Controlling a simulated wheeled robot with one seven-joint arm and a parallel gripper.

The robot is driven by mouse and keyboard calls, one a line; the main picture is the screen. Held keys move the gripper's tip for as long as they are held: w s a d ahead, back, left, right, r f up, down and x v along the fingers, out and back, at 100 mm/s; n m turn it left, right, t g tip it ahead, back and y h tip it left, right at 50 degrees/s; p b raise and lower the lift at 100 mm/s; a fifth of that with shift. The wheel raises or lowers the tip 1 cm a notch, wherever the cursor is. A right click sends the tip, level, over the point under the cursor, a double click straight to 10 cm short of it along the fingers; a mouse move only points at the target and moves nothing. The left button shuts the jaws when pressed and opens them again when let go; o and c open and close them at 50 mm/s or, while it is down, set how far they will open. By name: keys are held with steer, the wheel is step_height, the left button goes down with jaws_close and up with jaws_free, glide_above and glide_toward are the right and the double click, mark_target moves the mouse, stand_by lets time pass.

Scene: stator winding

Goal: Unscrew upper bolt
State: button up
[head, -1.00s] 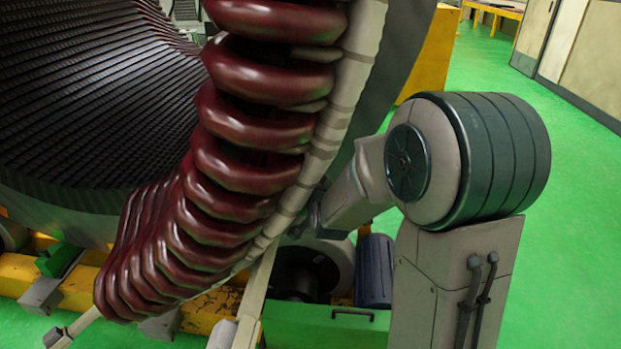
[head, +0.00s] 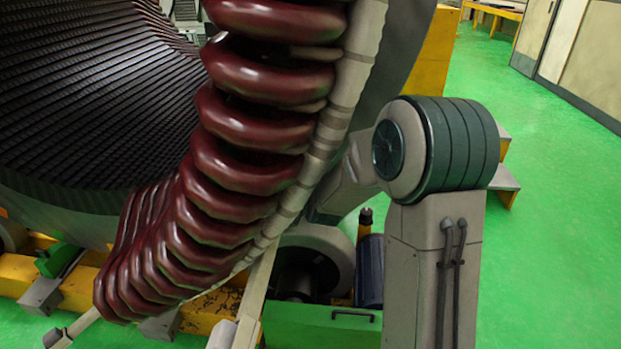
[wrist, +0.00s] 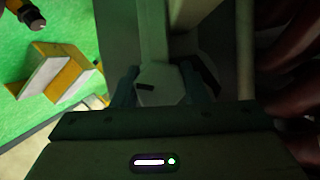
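In the wrist view a pale hexagonal bolt head (wrist: 162,88) with a dark mark on its face sits between the two fingers of my gripper (wrist: 160,82). The fingers stand spread, one on each side of the head and very close to it. The dim light hides whether either finger touches it. A pale straight bar runs up behind the bolt. In the head view my gripper is hidden behind the stator's pale outer ring and dark red coils (head: 245,160).
The large ribbed stator (head: 90,90) fills the left, on a yellow base (head: 85,290). A green box (head: 325,325) and a dark cylinder (head: 369,270) stand low near my arm. In the wrist view a yellow-and-white step (wrist: 62,75) lies left. Green floor is clear at right.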

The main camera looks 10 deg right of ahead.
steer(key=shift+n+g+h+p, duration=0.3)
steer(key=shift+n+h, duration=0.2)
steer(key=shift+n, duration=0.4)
steer(key=o, duration=1)
steer(key=p+v, duration=0.1)
steer(key=v, duration=1.2)
steer(key=shift+s+a+r, duration=0.2)
steer(key=shift+s, duration=0.1)
